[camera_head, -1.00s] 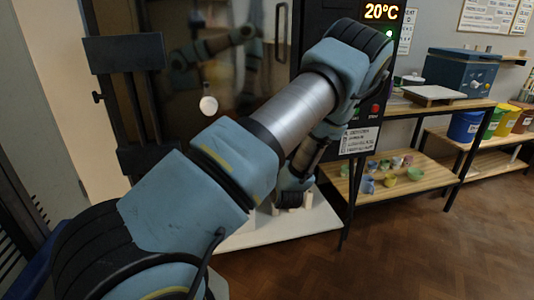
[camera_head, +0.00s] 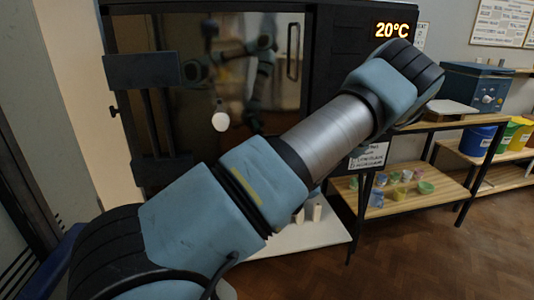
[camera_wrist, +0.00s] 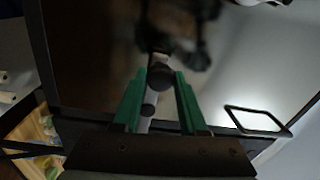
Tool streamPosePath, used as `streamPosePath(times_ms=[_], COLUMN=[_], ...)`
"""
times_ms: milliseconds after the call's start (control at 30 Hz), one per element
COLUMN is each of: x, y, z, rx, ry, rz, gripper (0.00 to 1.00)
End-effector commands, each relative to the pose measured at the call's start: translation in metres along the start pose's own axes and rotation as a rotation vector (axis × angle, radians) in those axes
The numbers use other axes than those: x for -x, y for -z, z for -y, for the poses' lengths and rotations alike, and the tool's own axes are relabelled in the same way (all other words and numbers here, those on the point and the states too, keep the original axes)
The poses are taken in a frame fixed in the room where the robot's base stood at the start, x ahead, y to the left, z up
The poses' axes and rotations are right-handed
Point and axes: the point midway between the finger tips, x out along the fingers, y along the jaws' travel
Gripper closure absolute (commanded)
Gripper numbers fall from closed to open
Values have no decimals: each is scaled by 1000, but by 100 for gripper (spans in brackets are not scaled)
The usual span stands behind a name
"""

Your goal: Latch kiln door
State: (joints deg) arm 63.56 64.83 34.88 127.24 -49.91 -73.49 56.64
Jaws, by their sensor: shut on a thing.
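The kiln door (camera_head: 190,45) is a dark, glossy panel that looks closed, with a tall bar handle (camera_head: 293,50) near its right side. In the wrist view the dark door (camera_wrist: 90,60) fills much of the picture, and a black loop handle (camera_wrist: 258,122) shows at the right. My gripper (camera_wrist: 160,82) has its green fingers shut on a grey, round-ended part that looks like the latch lever (camera_wrist: 148,110). Its far end is dark and blurred. In the head view my arm hides the gripper and the latch, so the latch's position is unclear.
The kiln display (camera_head: 392,30) reads 20°C. A wooden shelf table (camera_head: 440,192) with small colourful cups stands to the right. A blue box (camera_head: 475,86) and coloured buckets are beyond it. Open wood floor (camera_head: 440,260) lies at the lower right.

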Motion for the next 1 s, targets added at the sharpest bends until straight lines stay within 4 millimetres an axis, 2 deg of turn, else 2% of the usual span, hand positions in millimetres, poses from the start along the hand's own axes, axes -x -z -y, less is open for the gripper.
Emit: streamPosePath(times_ms=[433,467,500,700,1000], x=[-1,-1,-1,0,3], y=[0,0,0,0,0], z=[2,2,2,2,1], rx=[-11,-11,-11,-10,-9], ry=[3,4,4,3,1], rz=[-1,-1,-1,-1,-2], gripper=[100,55,51,29,29])
